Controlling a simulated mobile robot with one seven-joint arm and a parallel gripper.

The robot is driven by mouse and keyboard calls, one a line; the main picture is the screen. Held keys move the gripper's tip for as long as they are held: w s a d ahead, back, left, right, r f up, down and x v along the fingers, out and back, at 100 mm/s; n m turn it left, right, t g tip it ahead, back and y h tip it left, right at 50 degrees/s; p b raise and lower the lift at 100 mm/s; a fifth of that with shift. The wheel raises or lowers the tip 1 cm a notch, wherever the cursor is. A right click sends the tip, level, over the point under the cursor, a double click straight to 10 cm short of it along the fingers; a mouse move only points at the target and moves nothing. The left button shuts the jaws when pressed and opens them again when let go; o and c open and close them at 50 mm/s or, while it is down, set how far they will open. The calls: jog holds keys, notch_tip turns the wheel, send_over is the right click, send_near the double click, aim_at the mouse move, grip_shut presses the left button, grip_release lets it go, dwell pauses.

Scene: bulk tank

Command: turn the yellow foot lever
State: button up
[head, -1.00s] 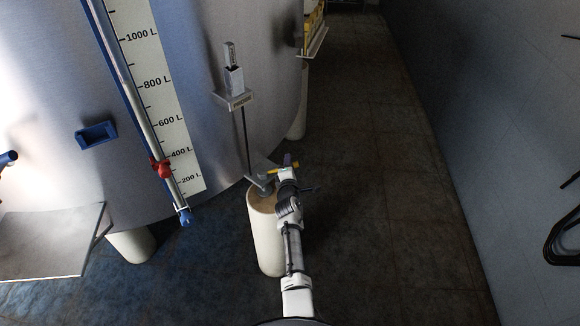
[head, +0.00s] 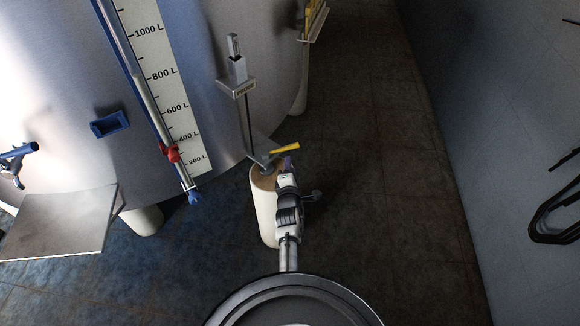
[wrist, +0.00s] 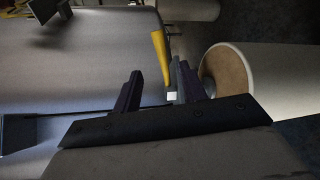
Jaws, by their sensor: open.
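The yellow foot lever (head: 285,147) shows in the head view at the foot of the tank, by the top of a pale cylindrical leg (head: 264,205). It points out to the right, just beyond the end of my arm. My gripper (head: 288,164) is just below it in that view, its fingers small and partly hidden. In the wrist view my open gripper (wrist: 160,80) has dark purple fingers, and the yellow lever (wrist: 160,54) appears in the gap between them, nearer the right finger. I cannot tell whether it lies between the fingers or beyond their tips.
The steel tank (head: 215,120) fills the left, with a level scale (head: 165,80) and a blue bracket (head: 110,124). A metal shelf (head: 60,220) juts out at the lower left. The floor to the right is clear up to the wall (head: 510,120), where black hoses (head: 560,210) hang.

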jog(key=shift+s+r+p, duration=0.15)
jog(key=shift+s+p, duration=0.45)
jog(key=shift+s, duration=0.5)
